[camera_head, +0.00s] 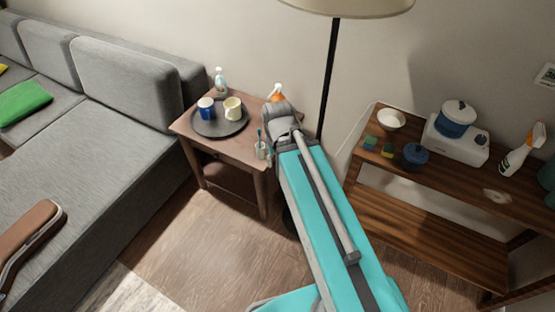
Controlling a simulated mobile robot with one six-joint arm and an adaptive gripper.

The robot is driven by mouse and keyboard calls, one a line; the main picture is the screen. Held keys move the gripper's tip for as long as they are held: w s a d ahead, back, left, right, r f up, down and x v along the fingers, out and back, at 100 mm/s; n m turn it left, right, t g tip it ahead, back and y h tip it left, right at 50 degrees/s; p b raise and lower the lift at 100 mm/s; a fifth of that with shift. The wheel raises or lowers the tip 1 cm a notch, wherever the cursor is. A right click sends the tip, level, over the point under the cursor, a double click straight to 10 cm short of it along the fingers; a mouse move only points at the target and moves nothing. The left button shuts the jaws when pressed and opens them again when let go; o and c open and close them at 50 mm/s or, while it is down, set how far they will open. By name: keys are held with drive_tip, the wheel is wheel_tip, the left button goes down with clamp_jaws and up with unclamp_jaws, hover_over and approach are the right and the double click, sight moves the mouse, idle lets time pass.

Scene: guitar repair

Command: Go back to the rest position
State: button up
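My teal and grey arm reaches from the bottom of the head view up toward the wooden side table (228,150). Its grey end joint lies in front of the table's right edge. I cannot make out my gripper's fingers. On the table a dark round tray (218,133) carries a blue and white mug (206,108) and a cream mug (233,109). A small cup (261,150) with a thin dark item in it stands beside my arm's end. An orange and white spray bottle (277,93) is partly hidden behind the arm.
A grey sofa (110,130) fills the left. A floor lamp (331,80) stands just behind my arm. A wooden shelf (440,180) on the right bears a white appliance (455,143), a bowl (391,119) and a spray bottle (518,152). Wood floor (220,235) shows between sofa and arm.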

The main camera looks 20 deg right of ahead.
wheel_tip(320, 180, up, 5)
drive_tip(key=p, duration=0.5)
idle(1.5)
